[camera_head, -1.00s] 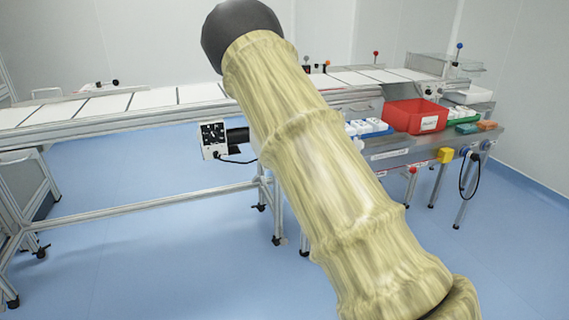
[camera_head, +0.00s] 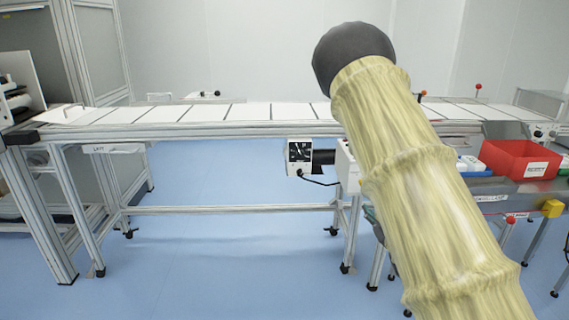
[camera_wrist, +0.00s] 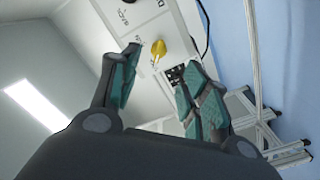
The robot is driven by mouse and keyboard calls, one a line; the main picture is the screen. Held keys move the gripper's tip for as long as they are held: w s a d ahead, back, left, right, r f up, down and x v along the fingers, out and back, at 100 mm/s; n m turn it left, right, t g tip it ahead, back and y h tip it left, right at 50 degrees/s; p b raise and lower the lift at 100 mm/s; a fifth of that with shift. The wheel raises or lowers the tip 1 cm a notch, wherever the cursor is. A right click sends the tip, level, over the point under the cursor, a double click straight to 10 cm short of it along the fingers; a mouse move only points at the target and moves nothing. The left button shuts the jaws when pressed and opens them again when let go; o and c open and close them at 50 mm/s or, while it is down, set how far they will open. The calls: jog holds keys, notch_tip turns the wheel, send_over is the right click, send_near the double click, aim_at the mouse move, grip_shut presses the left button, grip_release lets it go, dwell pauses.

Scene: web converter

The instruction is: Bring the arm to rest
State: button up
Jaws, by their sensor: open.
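My arm (camera_head: 420,170), in a pale yellow-green sleeve with a dark rounded end, is raised across the right half of the head view. My gripper (camera_wrist: 157,62) shows in the wrist view with its two teal-padded fingers apart and nothing between them. Beyond the fingers is a white panel with a yellow knob (camera_wrist: 158,49); I cannot tell how far away it is. In the head view the gripper is mostly hidden behind the sleeved arm.
A long conveyor with white sheets (camera_head: 250,111) crosses the head view. A control box (camera_head: 299,152) hangs below it. At right a red bin (camera_head: 518,158) stands on a side shelf, with a yellow box (camera_head: 552,208) at its edge. Blue floor (camera_head: 220,260) in front is clear.

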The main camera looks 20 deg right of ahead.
jog(key=s+a+f+m+g+y, duration=0.15)
jog(key=s+a+f+g, duration=0.35)
jog(key=f, duration=0.7)
jog(key=s+a+f+m+g, duration=0.2)
jog(key=s+a+f, duration=0.35)
jog(key=f, duration=0.75)
jog(key=s+a+f+m+g+y, duration=0.1)
jog(key=s+a+f+g, duration=0.5)
jog(key=s, duration=0.5)
jog(key=s+a+f+m+g+y, duration=0.15)
jog(key=s+a+f, duration=0.25)
jog(key=s+f, duration=0.5)
jog(key=s+a+g, duration=0.3)
jog(key=s+a, duration=0.3)
jog(key=s, duration=0.5)
notch_tip(320, 180, up, 22)
jog(key=p, duration=2.3)
jog(key=shift+w+d+r+m, duration=0.2)
jog(key=shift+w+d+m, duration=0.1)
jog(key=shift+w+m, duration=0.1)
